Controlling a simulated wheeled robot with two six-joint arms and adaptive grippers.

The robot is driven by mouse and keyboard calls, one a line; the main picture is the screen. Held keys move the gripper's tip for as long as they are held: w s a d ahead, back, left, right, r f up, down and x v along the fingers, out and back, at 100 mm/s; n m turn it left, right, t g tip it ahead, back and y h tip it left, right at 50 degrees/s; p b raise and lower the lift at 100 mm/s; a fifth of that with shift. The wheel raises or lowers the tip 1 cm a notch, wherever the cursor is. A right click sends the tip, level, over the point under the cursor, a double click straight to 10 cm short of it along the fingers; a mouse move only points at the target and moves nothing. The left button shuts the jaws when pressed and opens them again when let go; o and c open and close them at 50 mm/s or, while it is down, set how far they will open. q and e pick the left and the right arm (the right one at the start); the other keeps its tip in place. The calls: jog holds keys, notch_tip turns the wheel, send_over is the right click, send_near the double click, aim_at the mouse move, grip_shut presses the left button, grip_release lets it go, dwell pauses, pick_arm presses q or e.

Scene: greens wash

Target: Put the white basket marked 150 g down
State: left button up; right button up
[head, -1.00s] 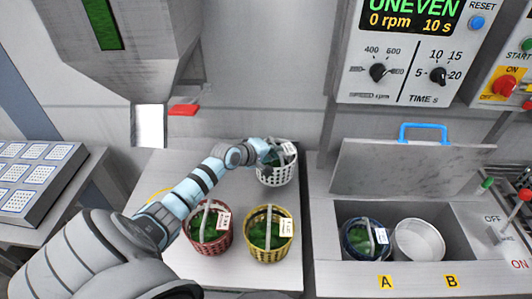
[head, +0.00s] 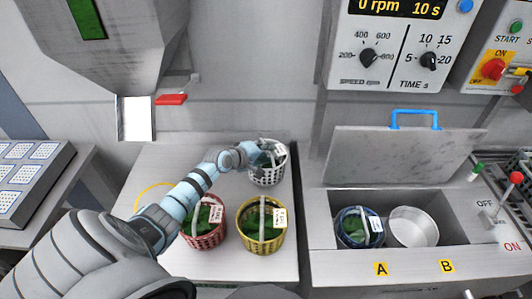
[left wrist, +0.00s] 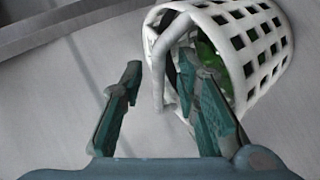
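The white basket (head: 267,177) stands at the back right of the grey table, with greens inside and a white tag at its rim; the tag's writing is too small to read. My left gripper (head: 258,153) is at its upper left side in the head view. In the left wrist view, the basket (left wrist: 262,45) fills the upper right, and the left gripper (left wrist: 158,85) has its two fingers spread. The basket's white handle shows between the fingers, with gaps beside it. My right gripper is not in view.
A red basket (head: 205,238) and a yellow basket (head: 262,245) stand at the table's (head: 240,270) front. A blue basket (head: 350,238) and an empty white bowl-like basket (head: 412,232) sit in the open box at right. A metal chute (head: 135,118) hangs over the table's back left.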

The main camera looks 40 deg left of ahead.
pick_arm(q)
jog(key=shift+r, duration=0.15)
jog(key=p+v, duration=0.5)
jog(key=v, duration=0.7)
jog(key=shift+w, duration=0.1)
